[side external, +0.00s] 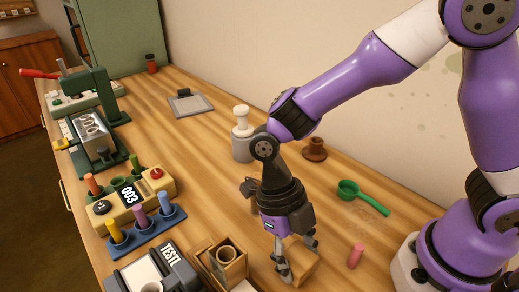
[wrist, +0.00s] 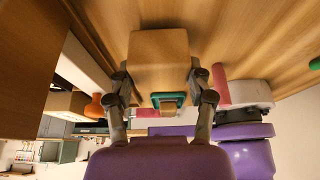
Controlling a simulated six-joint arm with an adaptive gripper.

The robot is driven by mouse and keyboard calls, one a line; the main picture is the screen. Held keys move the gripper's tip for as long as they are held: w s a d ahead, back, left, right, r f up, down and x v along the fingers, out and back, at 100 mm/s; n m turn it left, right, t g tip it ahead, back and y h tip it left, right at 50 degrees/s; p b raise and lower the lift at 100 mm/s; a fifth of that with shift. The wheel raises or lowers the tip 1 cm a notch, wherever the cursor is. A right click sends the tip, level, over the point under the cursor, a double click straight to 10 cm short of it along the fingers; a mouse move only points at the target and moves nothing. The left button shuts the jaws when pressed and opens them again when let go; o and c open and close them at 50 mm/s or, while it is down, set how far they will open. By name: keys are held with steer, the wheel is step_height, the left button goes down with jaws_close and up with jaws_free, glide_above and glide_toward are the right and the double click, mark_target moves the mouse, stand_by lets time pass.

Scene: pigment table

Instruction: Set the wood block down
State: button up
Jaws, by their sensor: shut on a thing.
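The wood block (side external: 302,262) is a light tan block near the front of the table in the side view. My gripper (side external: 296,254) points down and is shut on it, with a finger on either side. In the wrist view the block (wrist: 160,55) sits between the two fingers of my gripper (wrist: 160,86), with a teal-edged patch at its near end. The block is at or close above the tabletop; I cannot tell whether it touches.
An open wooden box (side external: 222,264) stands just left of the block. A pink cylinder (side external: 355,256) stands to its right, and a green scoop (side external: 362,195) lies behind that. A blue rack (side external: 145,235) with coloured pegs is further left. Some bare table (side external: 330,225) shows behind the block.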

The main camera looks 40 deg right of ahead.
steer(key=shift+f, duration=0.45)
steer(key=shift+f, duration=0.1)
steer(key=o, duration=1.1)
steer(key=shift+o, duration=0.2)
